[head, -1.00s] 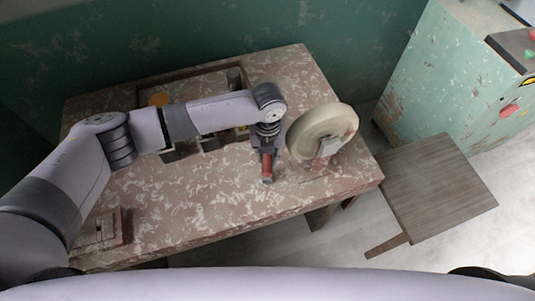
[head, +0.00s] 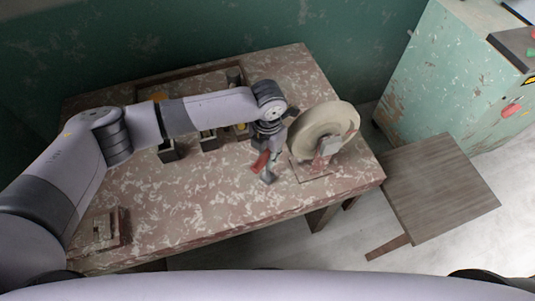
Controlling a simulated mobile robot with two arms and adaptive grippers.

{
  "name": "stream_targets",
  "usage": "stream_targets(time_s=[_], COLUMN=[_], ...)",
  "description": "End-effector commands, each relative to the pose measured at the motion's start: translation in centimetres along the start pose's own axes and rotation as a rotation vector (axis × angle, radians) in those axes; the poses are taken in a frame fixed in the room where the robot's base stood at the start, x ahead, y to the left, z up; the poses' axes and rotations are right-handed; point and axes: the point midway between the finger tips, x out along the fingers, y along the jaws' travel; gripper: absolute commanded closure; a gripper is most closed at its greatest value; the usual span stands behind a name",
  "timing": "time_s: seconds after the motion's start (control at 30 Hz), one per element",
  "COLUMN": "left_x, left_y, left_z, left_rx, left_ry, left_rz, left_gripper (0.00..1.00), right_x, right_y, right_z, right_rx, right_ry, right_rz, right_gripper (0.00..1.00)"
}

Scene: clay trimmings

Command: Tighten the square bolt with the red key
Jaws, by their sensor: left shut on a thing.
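My left gripper (head: 268,176) is over the worn red-and-white table (head: 200,222), just left of the pale round wheel. It is shut on a red thing, likely the red key (head: 261,162), which shows as a short, tilted red piece beside the dark fingers. The key's far end is too small to make out, and I cannot tell whether it touches the table or a bolt. I cannot pick out the square bolt; the gripper or the wheel may hide it. My right gripper is not in view.
The pale wheel (head: 318,122) stands on a bracket close to the gripper's right. Several small dark boxes (head: 168,152) stand behind and below my left arm. A wooden block (head: 98,232) lies front left. The front middle of the table is clear. A brown stool (head: 440,190) stands right.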

Motion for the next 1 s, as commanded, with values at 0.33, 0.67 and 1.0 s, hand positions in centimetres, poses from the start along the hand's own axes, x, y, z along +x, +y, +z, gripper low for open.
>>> stream_targets(time_s=[0.33, 0.67, 1.0], left_x=[0.11, 0.02, 0.01], left_y=[0.05, -0.09, -0.15], left_z=[-0.01, -0.03, -0.02], left_rx=[0.070, 0.327, 0.324], left_ry=[0.000, 0.000, 0.000], left_rz=[0.001, -0.001, -0.002], left_gripper=[1.00, 1.00, 0.64], right_x=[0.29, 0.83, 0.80], right_y=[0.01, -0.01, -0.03], right_z=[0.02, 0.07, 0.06], right_rx=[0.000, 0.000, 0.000], right_ry=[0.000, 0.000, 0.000], right_rz=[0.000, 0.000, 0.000], right_gripper=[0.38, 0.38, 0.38])
